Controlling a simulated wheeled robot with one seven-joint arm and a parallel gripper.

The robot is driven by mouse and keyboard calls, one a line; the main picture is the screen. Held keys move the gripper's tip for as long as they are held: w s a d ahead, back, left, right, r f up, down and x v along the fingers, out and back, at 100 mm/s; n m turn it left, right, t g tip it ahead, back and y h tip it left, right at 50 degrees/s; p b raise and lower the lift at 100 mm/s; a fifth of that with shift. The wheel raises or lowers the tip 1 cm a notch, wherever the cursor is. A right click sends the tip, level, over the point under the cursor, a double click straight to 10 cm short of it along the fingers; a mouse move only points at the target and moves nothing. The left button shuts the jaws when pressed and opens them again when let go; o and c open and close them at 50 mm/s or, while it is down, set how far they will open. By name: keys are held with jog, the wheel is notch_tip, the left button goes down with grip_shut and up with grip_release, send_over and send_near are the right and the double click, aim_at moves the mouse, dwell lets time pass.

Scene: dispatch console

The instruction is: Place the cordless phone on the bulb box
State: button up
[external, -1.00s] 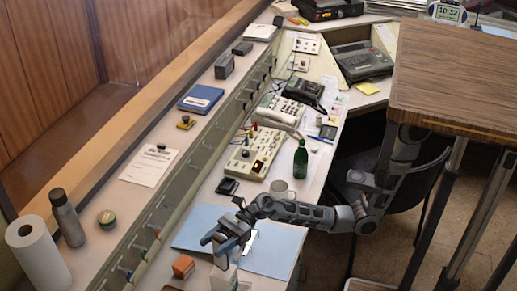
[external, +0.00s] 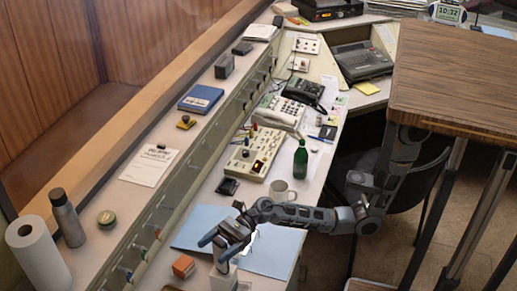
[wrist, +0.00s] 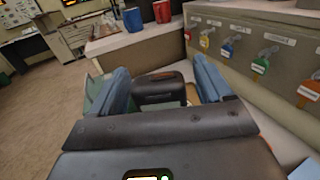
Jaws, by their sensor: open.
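My gripper (external: 220,247) hangs over the near end of the desk, its two blue fingers spread. In the wrist view my gripper (wrist: 160,85) shows the fingers apart, with a dark rounded object (wrist: 165,88) between and beyond them. It may be the cordless phone, but I cannot tell for sure, nor whether a finger touches it. Below the gripper in the external view is a pale upright box (external: 223,281), possibly the bulb box; the fingers hide part of its top. Its contact with the dark object is not clear.
An orange block (external: 183,266) stands left of the gripper. A blue folder (external: 270,249) lies behind and under the arm. The raised ledge with coloured tags (wrist: 258,62) borders the desk.

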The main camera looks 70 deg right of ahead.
jog(key=shift+r, duration=0.1)
jog(key=b+v, duration=0.1)
jog(key=v, duration=1.1)
jog(key=shift+r, duration=0.1)
jog(key=s+d+f+n+t+h, duration=0.2)
jog(key=s+d+n+t+h, duration=0.2)
jog(key=s+d+n+h, duration=0.4)
jog(key=s+d+f+n+t+h, duration=0.2)
jog(key=s+d+n+h, duration=0.6)
jog(key=s+d+n, duration=0.6)
jog(key=s+d+t, duration=0.1)
jog(key=s+d, duration=0.2)
jog(key=s, duration=0.4)
jog(key=shift+s+d+t+h, duration=0.25)
jog(key=shift+s+t+h, duration=0.05)
jog(key=shift+s+t, duration=0.1)
